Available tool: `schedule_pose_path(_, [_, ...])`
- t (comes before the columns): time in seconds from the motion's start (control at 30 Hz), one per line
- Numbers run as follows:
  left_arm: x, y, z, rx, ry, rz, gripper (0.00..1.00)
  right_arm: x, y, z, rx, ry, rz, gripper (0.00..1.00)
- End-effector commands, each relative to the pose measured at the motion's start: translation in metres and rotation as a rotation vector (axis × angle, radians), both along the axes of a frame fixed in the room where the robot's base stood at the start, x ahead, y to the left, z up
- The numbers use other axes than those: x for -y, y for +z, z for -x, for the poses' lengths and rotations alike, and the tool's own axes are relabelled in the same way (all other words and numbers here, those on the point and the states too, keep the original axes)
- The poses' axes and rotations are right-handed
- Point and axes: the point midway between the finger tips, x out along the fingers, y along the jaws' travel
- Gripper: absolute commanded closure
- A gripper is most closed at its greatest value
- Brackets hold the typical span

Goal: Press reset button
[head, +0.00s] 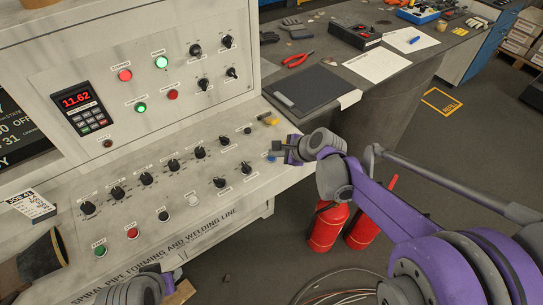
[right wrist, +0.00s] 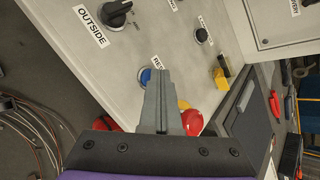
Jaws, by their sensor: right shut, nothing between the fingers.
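The blue reset button (head: 271,157) is near the right end of the sloped control panel (head: 225,172). In the right wrist view the blue button (right wrist: 145,76) shows just left of my fingertips, partly covered by them, with a label partly hidden beside it. My right gripper (head: 284,152) is shut and empty, its tips close to the button at the panel's right edge. I cannot tell whether they touch it. The right gripper also fills the middle of the right wrist view (right wrist: 160,78). My left gripper (head: 172,276) is low at the panel's front edge; its fingers are unclear.
Black knobs (head: 199,152) and a red button (head: 132,233) sit on the panel. A yellow switch (head: 268,120) is beyond the blue button. Two red fire extinguishers (head: 327,226) stand below my right arm. A grey workbench (head: 400,75) with tools is behind.

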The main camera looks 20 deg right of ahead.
Motion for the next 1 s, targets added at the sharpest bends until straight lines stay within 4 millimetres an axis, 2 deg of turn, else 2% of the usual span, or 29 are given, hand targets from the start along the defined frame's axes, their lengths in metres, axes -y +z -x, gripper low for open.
schedule_pose_path(0.3, [0.0,0.011,-0.003,0.005,0.0,0.0,0.56,0.0,0.015,0.0,0.0,0.0,0.0,1.0])
schedule_pose_path(0.67, [0.0,0.012,-0.003,0.005,0.0,0.0,0.56,0.0,0.016,0.0,0.0,0.0,0.0,1.0])
schedule_pose_path(1.0, [0.0,0.035,-0.009,0.017,0.0,0.0,0.56,0.0,0.047,-0.001,0.002,-0.001,0.0,1.0])
